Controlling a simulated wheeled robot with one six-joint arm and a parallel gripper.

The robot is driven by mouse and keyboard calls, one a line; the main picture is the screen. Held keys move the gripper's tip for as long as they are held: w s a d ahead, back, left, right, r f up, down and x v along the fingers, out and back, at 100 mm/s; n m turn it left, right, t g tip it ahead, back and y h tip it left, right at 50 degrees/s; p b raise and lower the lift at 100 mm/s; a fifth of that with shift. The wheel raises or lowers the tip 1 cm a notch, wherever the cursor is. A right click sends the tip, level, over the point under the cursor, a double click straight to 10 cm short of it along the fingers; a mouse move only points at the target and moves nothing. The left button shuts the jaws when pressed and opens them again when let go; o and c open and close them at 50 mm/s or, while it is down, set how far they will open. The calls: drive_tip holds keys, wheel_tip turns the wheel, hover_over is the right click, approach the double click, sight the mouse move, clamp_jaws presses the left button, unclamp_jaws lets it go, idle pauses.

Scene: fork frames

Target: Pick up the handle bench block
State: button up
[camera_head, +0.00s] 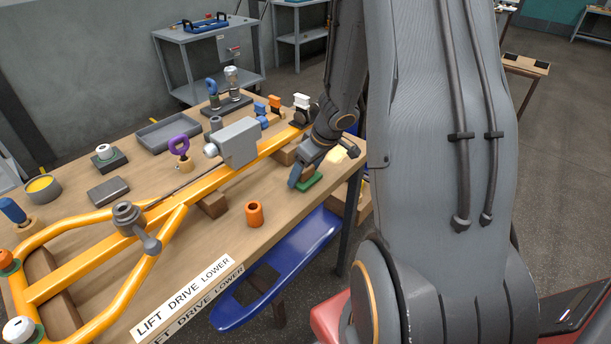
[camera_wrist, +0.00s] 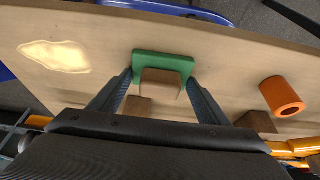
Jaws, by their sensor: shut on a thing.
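The handle bench block (camera_wrist: 163,62) shows in the wrist view as a green piece with a tan block part (camera_wrist: 160,84) on its near side. In the head view, its green part (camera_head: 309,182) shows near the table's right front edge, partly hidden by my gripper (camera_head: 298,178). In the wrist view, the two fingers of my gripper (camera_wrist: 160,80) stand on either side of the block, shut on it. The block is at or very close to the table top; I cannot tell whether it touches.
A yellow frame (camera_head: 85,262) lies along the wooden table (camera_head: 205,255), with a grey box (camera_head: 238,142) on it. An orange cylinder (camera_head: 254,214) stands left of my gripper. A wooden support block (camera_wrist: 257,121) is nearby. A blue curved piece (camera_head: 280,270) is below the front edge.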

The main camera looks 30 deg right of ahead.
drive_tip(key=shift+r, duration=0.1)
wheel_tip(320, 180, up, 10)
drive_tip(key=p, duration=0.5)
drive_tip(key=shift+p, duration=0.4)
drive_tip(key=o, duration=0.5)
drive_tip(key=c, duration=0.6)
drive_tip(key=shift+c, duration=0.2)
